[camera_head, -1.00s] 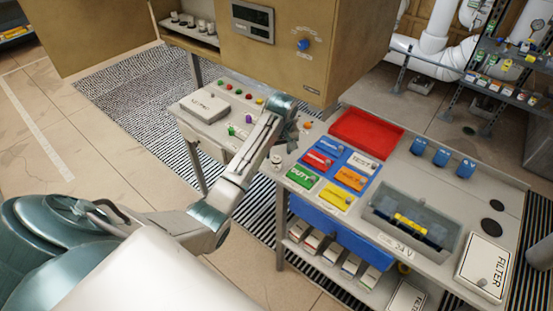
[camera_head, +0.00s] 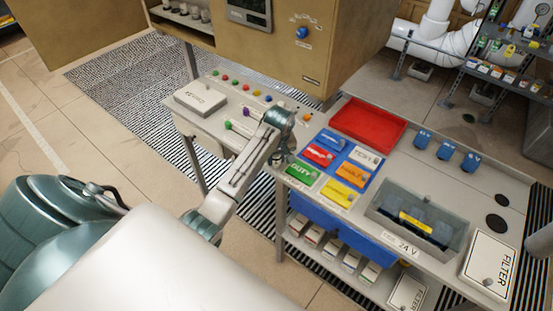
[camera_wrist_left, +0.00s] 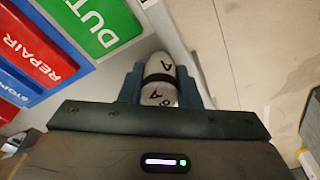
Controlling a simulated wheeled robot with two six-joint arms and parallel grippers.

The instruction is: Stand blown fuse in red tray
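The blown fuse is a white cylinder with a dark band and black lettering; it shows between my left fingers in the left wrist view (camera_wrist_left: 160,88). My left gripper (camera_head: 284,158) points down at the near-left corner of the right bench, and its fingers press close on both sides of the fuse (camera_wrist_left: 161,98). In the head view the gripper mostly hides the fuse. The red tray (camera_head: 368,124) lies empty on the bench's back-left part, beyond and right of the gripper. My right gripper is not in view.
A blue board with coloured labelled plates (camera_head: 334,168) lies between gripper and tray; the green plate (camera_head: 304,174) is close by. A grey bin (camera_head: 425,222) and blue blocks (camera_head: 446,151) stand further right. The tan cabinet (camera_head: 300,50) rises behind the left bench.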

